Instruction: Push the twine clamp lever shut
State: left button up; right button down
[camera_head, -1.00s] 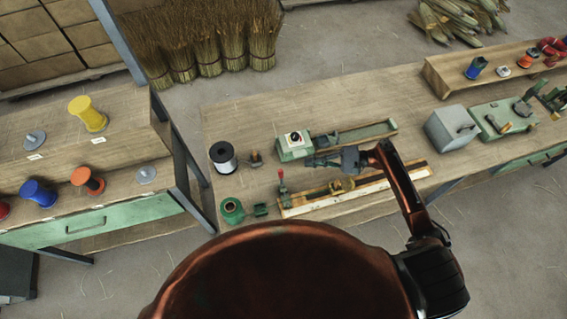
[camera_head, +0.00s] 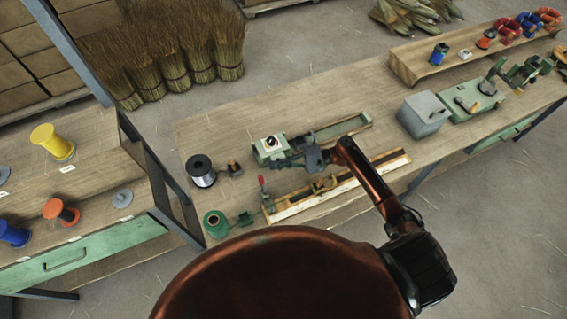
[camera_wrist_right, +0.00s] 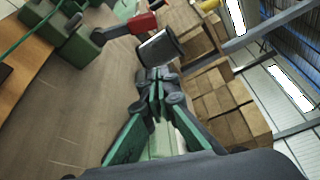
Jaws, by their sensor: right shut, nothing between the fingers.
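The twine clamp's red-handled lever (camera_head: 262,184) stands upright at the left end of the long wooden trough (camera_head: 340,187) on the bench. In the right wrist view its red handle (camera_wrist_right: 144,23) sticks out from a green block (camera_wrist_right: 72,32) on a dark arm. My right gripper (camera_head: 277,163) is shut and empty, pointing left just behind and right of the lever, apart from it. In the wrist view its fingertips (camera_wrist_right: 157,76) are together, with the red handle ahead and slightly left. My left gripper is not in view.
A green control box (camera_head: 268,150) sits close behind my right gripper. A wire spool (camera_head: 201,170) stands to the left, a green twine spool (camera_head: 216,223) to the front left. A grey box (camera_head: 423,115) stands right. The bench's back left is clear.

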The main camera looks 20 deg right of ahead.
aim_at(263, 180)
jog(key=a, duration=0.1)
jog(key=s+a+p, duration=0.1)
jog(key=a, duration=0.1)
jog(key=s+a+p, duration=0.1)
jog(key=shift+s+a+r, duration=0.2)
jog(key=shift+r, duration=0.2)
jog(key=shift+s+r+p, duration=0.35)
jog(key=shift+s+p, duration=0.15)
dwell(0.5)
jog(key=shift+s+r+p, duration=0.15)
jog(key=shift+s+p, duration=0.1)
jog(key=shift+s, duration=0.35)
jog(key=shift+s+r+p, duration=0.15)
jog(key=shift+s+p, duration=0.05)
jog(key=shift+s, duration=0.35)
jog(key=shift+w+d, duration=0.1)
